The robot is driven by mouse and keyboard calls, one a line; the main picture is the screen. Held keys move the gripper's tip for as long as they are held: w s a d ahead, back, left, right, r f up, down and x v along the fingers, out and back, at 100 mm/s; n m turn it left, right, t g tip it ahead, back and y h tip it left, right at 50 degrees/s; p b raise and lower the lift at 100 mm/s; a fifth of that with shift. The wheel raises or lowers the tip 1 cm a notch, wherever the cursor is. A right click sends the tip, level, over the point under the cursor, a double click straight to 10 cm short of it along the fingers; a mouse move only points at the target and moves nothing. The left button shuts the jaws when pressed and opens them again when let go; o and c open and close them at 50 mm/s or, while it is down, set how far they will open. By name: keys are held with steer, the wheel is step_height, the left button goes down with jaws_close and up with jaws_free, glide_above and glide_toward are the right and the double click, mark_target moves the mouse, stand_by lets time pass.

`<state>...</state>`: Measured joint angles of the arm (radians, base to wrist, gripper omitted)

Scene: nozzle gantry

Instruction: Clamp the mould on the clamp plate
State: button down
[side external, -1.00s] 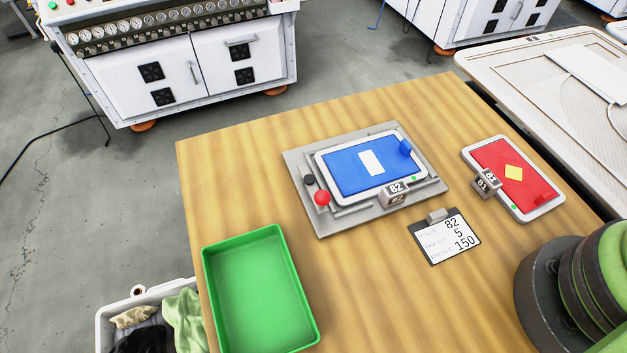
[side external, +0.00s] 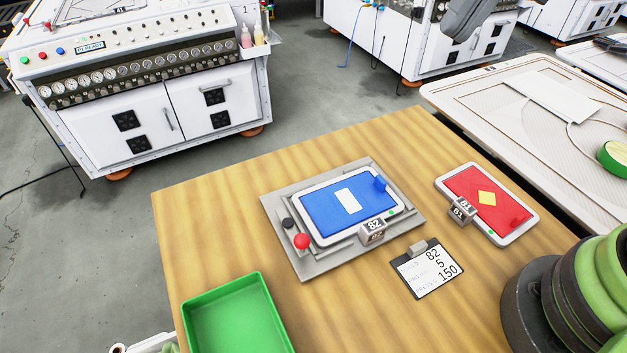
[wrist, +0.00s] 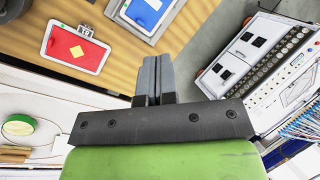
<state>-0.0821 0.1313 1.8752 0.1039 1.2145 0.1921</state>
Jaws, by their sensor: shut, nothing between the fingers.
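The blue mould (side external: 343,208) with a white rectangle and a tag reading 82 lies on the grey clamp plate (side external: 319,273), inside its raised rails. A red knob (side external: 302,241) and a black knob (side external: 288,223) are at the plate's left side. The blue mould (wrist: 146,12) and part of the plate (wrist: 186,22) also show at the top of the wrist view. My gripper (wrist: 153,62) is shut and empty in the wrist view, apart from the mould and plate.
A red mould (side external: 486,206) tagged 81 lies right of the plate. A clipboard card (side external: 428,270) reading 82, 5, 150 lies in front. A green tray (side external: 237,318) is at front left. White machines (side external: 160,95) stand behind the wooden table (side external: 190,215).

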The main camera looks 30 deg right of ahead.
steer(key=w+a+f+m+g+y, duration=0.1)
steer(key=w+a+f+m+g, duration=0.1)
steer(key=f, duration=0.5)
steer(key=w+a+f+m+g+y, duration=0.1)
steer(key=w+a+f+g, duration=0.2)
steer(key=w+a+f, duration=0.2)
step_height(320, 180, down, 3)
steer(key=shift+f+m+g, duration=0.2)
steer(key=shift+m+g, duration=0.1)
steer(key=shift+m, duration=0.1)
steer(key=shift+s, duration=0.1)
glide_toward(291, 225)
steer(key=s+f, duration=0.1)
steer(key=s, duration=0.1)
steer(key=s+f, duration=0.1)
steer(key=shift+s+d+f, duration=0.4)
steer(key=a, duration=0.1)
steer(key=s+a, duration=0.1)
steer(key=shift+s+a+f, duration=0.35)
steer(key=shift+a+f, duration=0.05)
steer(key=shift+s+a+f, duration=0.1)
steer(key=shift+s+a, duration=0.15)
steer(key=shift+a, duration=0.1)
